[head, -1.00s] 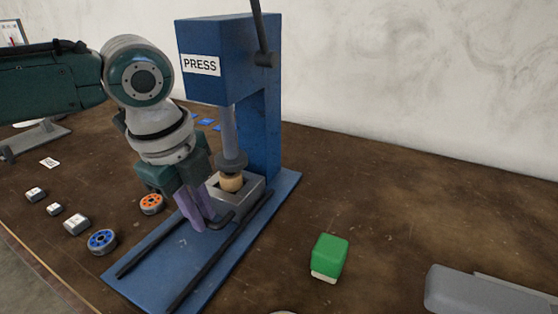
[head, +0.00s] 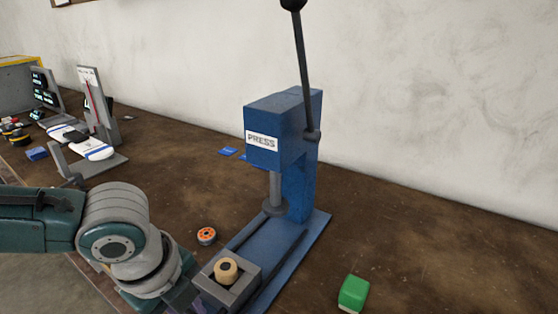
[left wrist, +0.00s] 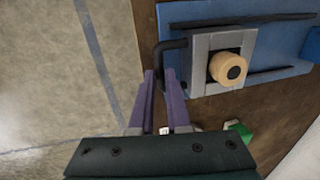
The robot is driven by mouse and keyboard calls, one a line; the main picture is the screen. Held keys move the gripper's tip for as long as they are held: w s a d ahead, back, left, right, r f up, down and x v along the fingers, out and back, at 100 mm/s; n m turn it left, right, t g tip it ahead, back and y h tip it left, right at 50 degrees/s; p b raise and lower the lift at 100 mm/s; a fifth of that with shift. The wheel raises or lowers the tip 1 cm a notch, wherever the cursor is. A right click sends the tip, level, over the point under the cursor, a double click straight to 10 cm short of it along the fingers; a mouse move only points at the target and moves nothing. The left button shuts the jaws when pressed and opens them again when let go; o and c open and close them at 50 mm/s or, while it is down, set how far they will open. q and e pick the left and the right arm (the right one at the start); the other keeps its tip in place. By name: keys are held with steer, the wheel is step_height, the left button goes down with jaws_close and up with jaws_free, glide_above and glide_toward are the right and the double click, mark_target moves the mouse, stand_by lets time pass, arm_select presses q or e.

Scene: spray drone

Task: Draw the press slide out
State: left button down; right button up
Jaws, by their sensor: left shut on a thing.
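The blue press (head: 280,128) stands on the table, its ram (head: 275,188) above the blue base (head: 262,238). The grey slide block (head: 246,285), with a tan round part (head: 226,268) in its pocket, sits at the near end of the rails, clear of the ram. In the left wrist view the slide block (left wrist: 200,62) and tan part (left wrist: 229,68) are just right of my fingers. My left gripper (left wrist: 162,76) is shut on the slide's black bent handle (left wrist: 173,44). In the head view the fingers are mostly hidden at the bottom edge. My right gripper is out of view.
A green block (head: 353,292) stands right of the press base, and an orange-topped disc (head: 206,235) left of it. The press lever (head: 302,72) rises above. Blue cards (head: 228,151) and a white device (head: 93,149) lie further back left. The table right of the press is mostly clear.

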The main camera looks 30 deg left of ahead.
arm_select(q)
steer(key=shift+s, duration=0.15)
steer(key=c, duration=0.9)
jaws_free()
steer(key=shift+s, duration=0.1)
steer(key=p+v, duration=0.2)
steer(key=v, duration=0.8)
